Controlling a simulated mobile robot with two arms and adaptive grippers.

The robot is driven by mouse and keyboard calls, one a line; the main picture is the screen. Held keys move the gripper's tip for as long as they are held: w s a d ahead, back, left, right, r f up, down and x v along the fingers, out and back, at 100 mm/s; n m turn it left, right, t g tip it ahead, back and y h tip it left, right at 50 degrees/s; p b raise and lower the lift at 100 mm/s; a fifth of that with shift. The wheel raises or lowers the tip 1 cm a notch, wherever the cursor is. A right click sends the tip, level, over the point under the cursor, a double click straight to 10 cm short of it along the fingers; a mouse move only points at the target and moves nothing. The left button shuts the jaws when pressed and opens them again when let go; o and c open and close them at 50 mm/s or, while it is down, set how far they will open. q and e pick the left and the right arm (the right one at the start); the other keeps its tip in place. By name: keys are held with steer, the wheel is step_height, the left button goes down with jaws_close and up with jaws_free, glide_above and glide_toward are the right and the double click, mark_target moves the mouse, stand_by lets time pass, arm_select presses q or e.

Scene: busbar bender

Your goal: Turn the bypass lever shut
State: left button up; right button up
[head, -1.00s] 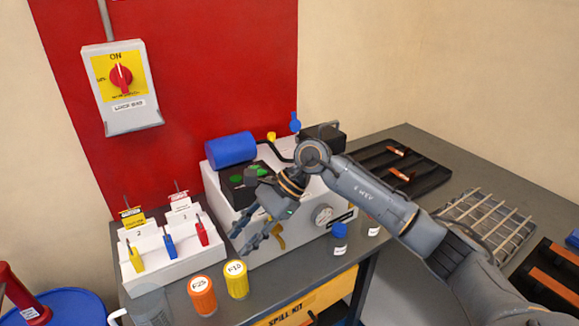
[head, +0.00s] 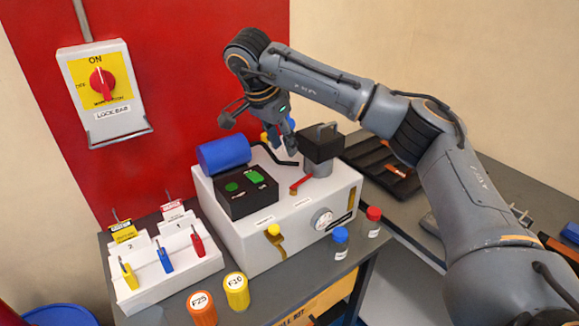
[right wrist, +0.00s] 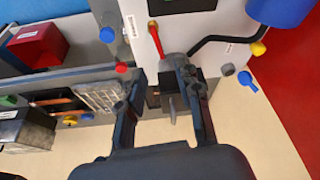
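No label reading "bypass" is legible, so I cannot tell which lever is the bypass lever. The white bender (head: 225,225) has a red lever (head: 301,184) on top, also in the right wrist view (right wrist: 156,38). A yellow-tipped lever (head: 275,236) is on its front. My left gripper is out of view.
A blue cylinder (head: 223,155), a black button box (head: 246,192) and a black handled block (head: 320,143) stand on the bender. A red rotary switch (head: 102,83) hangs on the wall.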

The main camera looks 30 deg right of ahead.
glide_toward(302, 179)
steer(key=p+x, duration=0.1)
steer(key=x, duration=0.5)
steer(key=shift+s+f+p, duration=0.1)
steer(key=shift+s+p, duration=0.05)
steer(key=shift+p, duration=0.15)
steer(key=shift+d+f, duration=0.25)
steer(key=shift+f, duration=0.3)
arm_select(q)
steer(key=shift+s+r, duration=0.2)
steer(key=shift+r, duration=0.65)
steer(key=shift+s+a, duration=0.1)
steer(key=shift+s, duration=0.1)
arm_select(e)
jaws_close()
